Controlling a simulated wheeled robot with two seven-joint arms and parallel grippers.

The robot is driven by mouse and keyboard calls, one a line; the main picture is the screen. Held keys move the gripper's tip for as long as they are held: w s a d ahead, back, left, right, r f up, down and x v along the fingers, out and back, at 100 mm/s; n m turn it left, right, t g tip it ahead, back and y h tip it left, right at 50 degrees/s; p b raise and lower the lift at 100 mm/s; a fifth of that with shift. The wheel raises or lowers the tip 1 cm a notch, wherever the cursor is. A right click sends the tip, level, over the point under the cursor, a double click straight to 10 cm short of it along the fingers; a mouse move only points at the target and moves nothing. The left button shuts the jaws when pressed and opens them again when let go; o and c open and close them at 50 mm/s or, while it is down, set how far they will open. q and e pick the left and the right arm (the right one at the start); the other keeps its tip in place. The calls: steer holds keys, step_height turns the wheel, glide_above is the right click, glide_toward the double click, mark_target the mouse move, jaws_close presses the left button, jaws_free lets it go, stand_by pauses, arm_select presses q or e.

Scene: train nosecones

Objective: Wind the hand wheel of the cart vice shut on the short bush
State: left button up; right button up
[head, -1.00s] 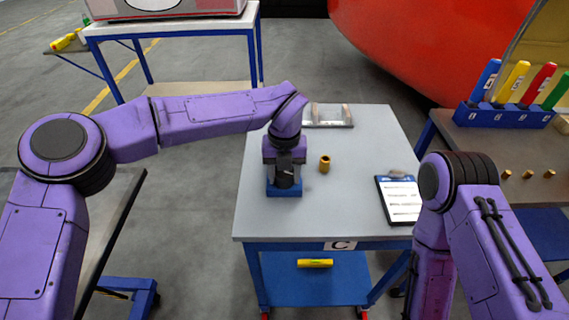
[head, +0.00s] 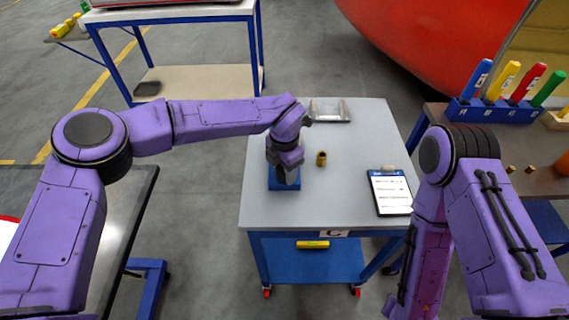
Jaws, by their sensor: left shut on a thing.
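The cart vice (head: 284,184) shows as a blue base on the grey cart top (head: 345,207), at its left side. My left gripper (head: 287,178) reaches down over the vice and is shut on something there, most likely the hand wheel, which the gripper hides. The vice jaws are hidden too. A short brass bush (head: 321,158) stands upright on the cart top, just right of the vice and apart from it. My right arm comes in at the right, pointing down, and its gripper is out of view.
A clipboard (head: 390,192) lies at the cart's right side. A metal tray-like piece (head: 330,110) lies at the back. A side bench at right holds a blue rack (head: 492,111) of coloured handles. A yellow cylinder (head: 312,244) lies on the lower shelf.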

arm_select(q)
steer(key=shift+r+m+p, duration=0.15)
steer(key=shift+m+p, duration=0.35)
steer(key=shift+m, duration=0.6)
steer(key=shift+w, duration=0.1)
steer(key=o, duration=0.8)
steer(key=shift+c, duration=0.2)
steer(key=shift+r, duration=0.25)
step_height(320, 180, up, 9)
steer(key=b, duration=0.2)
steer(key=shift+f+b, duration=0.1)
steer(key=shift+b, duration=0.2)
steer(key=shift+r, duration=0.55)
